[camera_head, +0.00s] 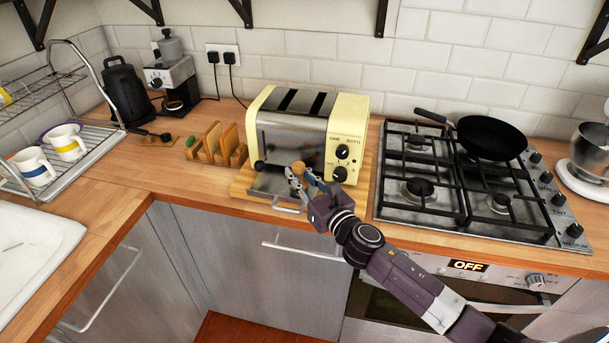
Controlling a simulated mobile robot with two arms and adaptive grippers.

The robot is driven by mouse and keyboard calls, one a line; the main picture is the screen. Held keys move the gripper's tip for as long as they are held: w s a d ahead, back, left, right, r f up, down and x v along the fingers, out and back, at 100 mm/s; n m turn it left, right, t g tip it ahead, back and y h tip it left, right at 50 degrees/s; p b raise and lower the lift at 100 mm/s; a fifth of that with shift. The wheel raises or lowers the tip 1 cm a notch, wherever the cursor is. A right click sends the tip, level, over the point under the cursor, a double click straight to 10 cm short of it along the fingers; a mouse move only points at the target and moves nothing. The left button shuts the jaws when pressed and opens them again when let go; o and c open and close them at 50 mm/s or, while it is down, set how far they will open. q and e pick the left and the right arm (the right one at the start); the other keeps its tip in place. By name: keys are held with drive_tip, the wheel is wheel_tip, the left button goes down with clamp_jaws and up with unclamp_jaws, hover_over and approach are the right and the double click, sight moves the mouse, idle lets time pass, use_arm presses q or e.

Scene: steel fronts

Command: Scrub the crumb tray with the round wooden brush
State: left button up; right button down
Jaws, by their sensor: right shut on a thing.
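The cream and steel toaster (292,138) stands on a wooden board by the back wall. Its steel crumb tray (268,184) sticks out at the front below the slots, with a bar handle at its front edge. My right gripper (300,176) is over the right part of the tray. It is shut on a small wood-coloured thing, which looks like the round wooden brush (315,179). The fingers hide much of the brush, and I cannot tell whether it touches the tray. My left gripper is not in view.
A gas hob (424,207) with a black pan (491,138) is right of the toaster. A wooden rack (213,144) stands to its left. A dish rack with mugs (66,143) and a sink are at far left. The counter front left of the toaster is clear.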

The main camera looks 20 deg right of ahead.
drive_tip(key=shift+w+a+f, duration=0.1)
drive_tip(key=shift+w+a, duration=0.55)
drive_tip(key=shift+a, duration=0.3)
drive_tip(key=shift+s+d, duration=0.1)
drive_tip(key=shift+d, duration=0.05)
drive_tip(key=shift+s+d, duration=0.55)
drive_tip(key=shift+d, duration=0.25)
drive_tip(key=shift+s+d, duration=0.55)
drive_tip(key=shift+d, duration=0.25)
drive_tip(key=shift+w+a, duration=0.1)
drive_tip(key=shift+w+a+r, duration=0.2)
drive_tip(key=shift+w+a, duration=0.05)
drive_tip(key=shift+a, duration=0.1)
drive_tip(key=shift+w+a+f+p, duration=0.1)
drive_tip(key=shift+w+a+p, duration=0.1)
drive_tip(key=shift+w+a, duration=0.35)
drive_tip(key=shift+w+a+p, duration=0.2)
drive_tip(key=shift+w+a, duration=0.15)
drive_tip(key=shift+a, duration=0.4)
